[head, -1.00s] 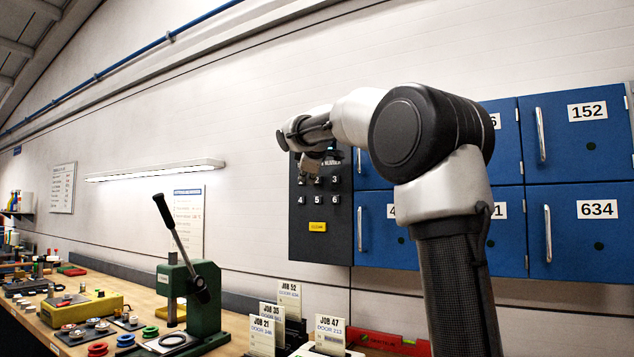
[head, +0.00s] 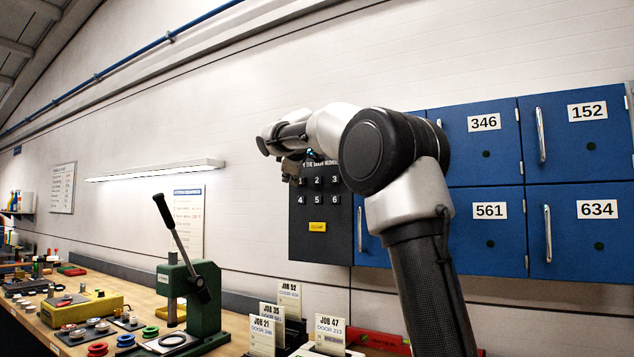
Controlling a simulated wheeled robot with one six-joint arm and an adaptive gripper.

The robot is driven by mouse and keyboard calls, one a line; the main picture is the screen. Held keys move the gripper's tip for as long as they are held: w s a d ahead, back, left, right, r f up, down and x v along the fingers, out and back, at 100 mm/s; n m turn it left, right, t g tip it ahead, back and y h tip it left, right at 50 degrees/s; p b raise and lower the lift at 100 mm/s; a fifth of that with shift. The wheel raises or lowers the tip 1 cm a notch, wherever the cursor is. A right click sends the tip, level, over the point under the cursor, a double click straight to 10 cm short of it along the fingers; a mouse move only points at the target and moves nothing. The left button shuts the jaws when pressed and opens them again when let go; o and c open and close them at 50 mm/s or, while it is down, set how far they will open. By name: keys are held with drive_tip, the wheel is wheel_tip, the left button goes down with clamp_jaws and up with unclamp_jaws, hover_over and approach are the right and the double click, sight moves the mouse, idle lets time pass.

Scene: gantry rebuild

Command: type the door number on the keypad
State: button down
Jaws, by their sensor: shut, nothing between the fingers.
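The black keypad (head: 320,238) is on the wall left of the blue lockers. Job cards stand on the bench: JOB 52 (head: 289,298), JOB 35 (head: 268,312), JOB 21 (head: 262,335) and JOB 47 (head: 330,334), with small door numbers.
Blue lockers numbered 346 (head: 484,123), 152 (head: 587,111), 561 (head: 489,211) and 634 (head: 597,209) fill the right. A green lever press (head: 205,290) stands on the bench (head: 235,322).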

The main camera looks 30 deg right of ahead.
sight(335, 179)
drive_tip(key=shift+w+d, duration=0.2)
drive_tip(key=shift+d, duration=0.15)
drive_tip(key=shift+w+d, duration=0.25)
drive_tip(key=shift+d, duration=0.1)
idle(0.7)
drive_tip(key=shift+s+a, duration=0.1)
drive_tip(key=shift+a, duration=0.05)
drive_tip(key=shift+s+a, duration=0.4)
drive_tip(key=shift+a, duration=0.15)
idle(0.3)
drive_tip(key=s+d, duration=0.2)
drive_tip(key=s, duration=0.1)
drive_tip(key=s+d, duration=0.2)
drive_tip(key=s, duration=0.2)
drive_tip(key=s+d, duration=0.2)
drive_tip(key=s, duration=0.1)
drive_tip(key=shift+s+d, duration=0.15)
drive_tip(key=shift+d, duration=0.25)
